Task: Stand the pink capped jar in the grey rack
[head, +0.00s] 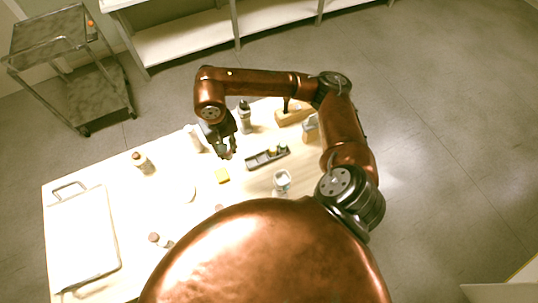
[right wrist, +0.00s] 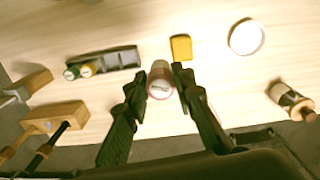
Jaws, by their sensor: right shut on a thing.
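The jar (right wrist: 160,78), pinkish at its rim with a pale face, sits between the fingers of my right gripper (right wrist: 158,90) in the right wrist view. The gripper is shut on it. In the head view my right gripper (head: 226,152) is over the table, left of the rack, and the jar is hard to make out there. The dark grey rack (head: 262,160) lies right of the gripper. In the right wrist view the rack (right wrist: 119,59) holds a green-capped and a yellow-capped jar at its left end; its other end looks empty. My left gripper is out of view.
A yellow block (right wrist: 181,47) and white round dish (right wrist: 246,37) lie near the jar. A brown-and-white bottle (right wrist: 291,101) is at right, a wooden block (right wrist: 53,118) at left. A dark bottle (head: 245,117) and glass cup (head: 282,180) stand around the rack. A white tray (head: 85,240) is at far left.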

